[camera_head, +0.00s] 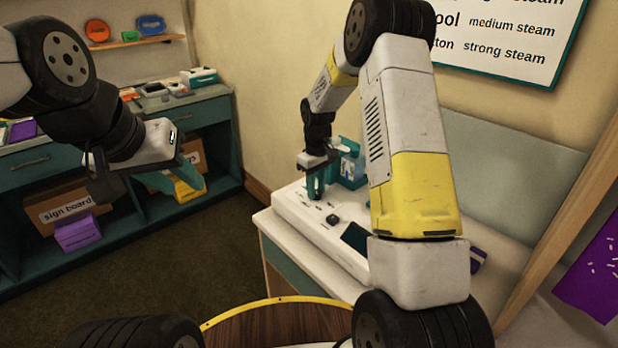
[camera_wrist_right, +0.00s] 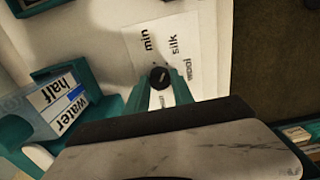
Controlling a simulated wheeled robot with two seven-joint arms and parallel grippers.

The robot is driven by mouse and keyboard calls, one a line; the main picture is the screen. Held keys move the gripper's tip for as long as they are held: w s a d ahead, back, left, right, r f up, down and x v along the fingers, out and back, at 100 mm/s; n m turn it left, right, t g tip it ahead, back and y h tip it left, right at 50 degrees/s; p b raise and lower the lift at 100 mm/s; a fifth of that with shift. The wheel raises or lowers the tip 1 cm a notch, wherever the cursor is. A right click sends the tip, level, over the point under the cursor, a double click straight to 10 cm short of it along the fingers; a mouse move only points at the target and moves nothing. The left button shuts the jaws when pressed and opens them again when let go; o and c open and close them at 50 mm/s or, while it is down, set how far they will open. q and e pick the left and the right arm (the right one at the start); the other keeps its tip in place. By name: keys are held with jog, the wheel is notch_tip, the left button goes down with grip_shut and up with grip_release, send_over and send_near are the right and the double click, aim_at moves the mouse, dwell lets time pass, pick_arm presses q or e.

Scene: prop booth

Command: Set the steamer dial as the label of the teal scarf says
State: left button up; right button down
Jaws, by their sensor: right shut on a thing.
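The steamer (camera_head: 300,215) is a long white unit on the table. Its small dark dial (camera_wrist_right: 160,77) shows in the right wrist view, by printed words including "min" and "silk"; one other word is hard to read. My right gripper (camera_head: 316,188) points down at the steamer's far end and is shut on the dial, whose pointer direction is hard to read. My left gripper (camera_head: 185,178) is away at the left, its teal fingers apart, before the shelves. I cannot make out the teal scarf or its label.
A wall chart (camera_head: 500,40) reads "medium steam" and "cotton strong steam", partly cut off. A water tank (camera_wrist_right: 55,108) labelled "half" and "water" stands beside the dial. A dark panel (camera_head: 356,238) and knob (camera_head: 333,219) sit nearer. Shelves with a sign board box (camera_head: 65,207) stand left.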

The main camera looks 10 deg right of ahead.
jog(key=shift+m, duration=0.6)
jog(key=c, duration=1.1)
grip_release()
jog(key=shift+r, duration=3.95)
jog(key=shift+r, duration=0.1)
